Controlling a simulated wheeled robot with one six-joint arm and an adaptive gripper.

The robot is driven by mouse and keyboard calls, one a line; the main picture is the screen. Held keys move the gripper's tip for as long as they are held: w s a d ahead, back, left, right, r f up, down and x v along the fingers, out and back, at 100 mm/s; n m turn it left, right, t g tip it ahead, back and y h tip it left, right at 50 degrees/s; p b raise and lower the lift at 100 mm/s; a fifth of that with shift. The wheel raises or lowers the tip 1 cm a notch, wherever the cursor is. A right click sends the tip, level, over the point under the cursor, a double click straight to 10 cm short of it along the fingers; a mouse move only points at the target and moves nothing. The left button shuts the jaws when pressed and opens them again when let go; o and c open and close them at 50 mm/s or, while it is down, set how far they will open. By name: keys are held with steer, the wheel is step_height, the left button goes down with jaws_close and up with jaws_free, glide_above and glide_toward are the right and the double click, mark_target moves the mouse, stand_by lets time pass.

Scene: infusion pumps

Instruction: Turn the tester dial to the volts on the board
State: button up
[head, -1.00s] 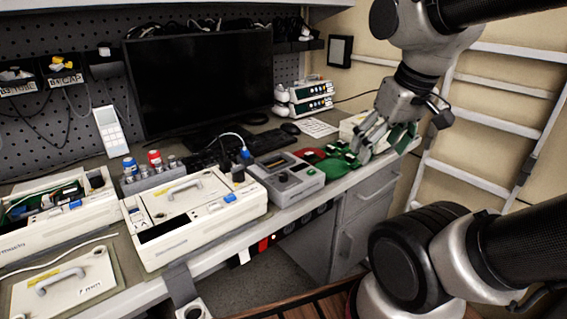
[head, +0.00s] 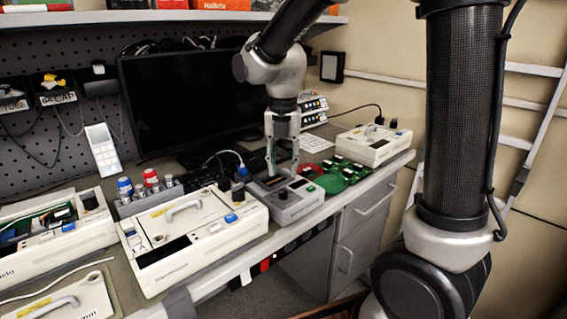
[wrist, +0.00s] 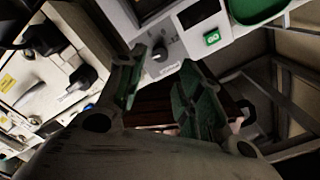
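In the wrist view, the tester's pale panel (wrist: 185,45) carries a small dark round dial (wrist: 160,53), a dark display and a green button (wrist: 212,38). The dial shows between the open fingertips of my gripper (wrist: 163,62); I cannot tell whether they touch it. The dial's setting is too small to read. No readable board with a voltage shows.
A white pump (head: 190,225) stands left of the tester. Green and red parts (head: 345,175) lie to its right, with another white pump (head: 375,146) beyond. A black monitor (head: 195,95) stands behind. Cables rise near the tester's left side.

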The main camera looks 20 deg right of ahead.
mark_target(283, 192)
steer(key=n, duration=0.2)
steer(key=shift+n, duration=0.4)
steer(key=shift+f+n, duration=0.2)
steer(key=shift+n, duration=0.2)
step_height(283, 192, down, 6)
steer(key=shift+f, duration=0.15)
jaws_close()
steer(key=m, duration=0.7)
steer(key=shift+o, duration=0.3)
jaws_free()
steer(key=shift+m, duration=0.4)
